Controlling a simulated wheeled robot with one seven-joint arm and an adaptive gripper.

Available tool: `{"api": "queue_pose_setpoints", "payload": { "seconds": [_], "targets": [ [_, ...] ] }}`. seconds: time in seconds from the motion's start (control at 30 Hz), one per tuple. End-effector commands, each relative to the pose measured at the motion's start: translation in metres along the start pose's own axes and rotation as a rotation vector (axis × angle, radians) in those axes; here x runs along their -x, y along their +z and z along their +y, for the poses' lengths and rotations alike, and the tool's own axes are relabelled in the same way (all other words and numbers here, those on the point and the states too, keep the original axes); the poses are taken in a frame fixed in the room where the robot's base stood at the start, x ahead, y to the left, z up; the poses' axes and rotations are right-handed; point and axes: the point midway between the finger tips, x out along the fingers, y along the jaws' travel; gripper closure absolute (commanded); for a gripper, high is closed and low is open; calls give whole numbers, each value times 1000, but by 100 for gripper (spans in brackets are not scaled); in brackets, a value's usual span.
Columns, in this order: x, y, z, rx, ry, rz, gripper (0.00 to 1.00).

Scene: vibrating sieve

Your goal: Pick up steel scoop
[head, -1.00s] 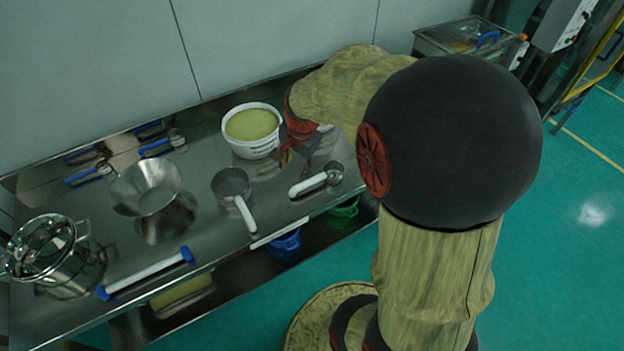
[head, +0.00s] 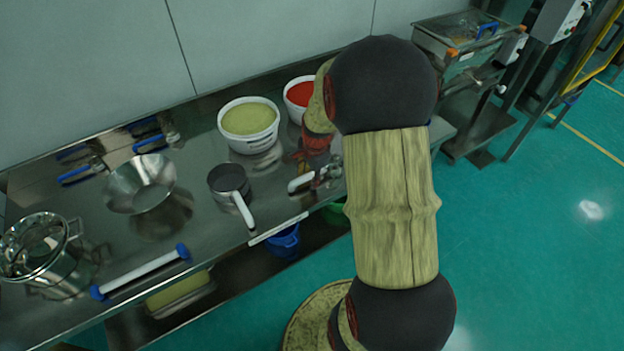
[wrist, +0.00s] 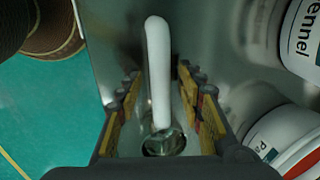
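The steel scoop has a white handle (head: 300,183) and a small round steel bowl. It lies on the steel table near the front edge, and my gripper partly hides it in the head view. In the wrist view the white handle (wrist: 158,70) runs upright through the middle, with the shiny bowl (wrist: 165,142) at the bottom. My gripper (wrist: 162,105) is open, with one finger on each side of the scoop and a gap on both sides. In the head view my gripper (head: 314,160) is over the scoop; the exact height is unclear.
A white tub of yellowish material (head: 249,120) and a tub with red contents (head: 298,92) stand behind. A dark saucepan (head: 230,182) is to the left. A steel bowl (head: 140,185), a glass-lidded pot (head: 45,250) and a blue-ended white bar (head: 140,272) are farther left.

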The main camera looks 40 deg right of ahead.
Motion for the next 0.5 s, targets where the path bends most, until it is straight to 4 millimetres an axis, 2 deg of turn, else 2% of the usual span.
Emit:
{"api": "queue_pose_setpoints", "payload": {
  "seconds": [0.23,0.5],
  "targets": [
    [-2,0,-1,0,-2,1,62],
    [-2,0,-1,0,-2,1,77]
  ]
}}
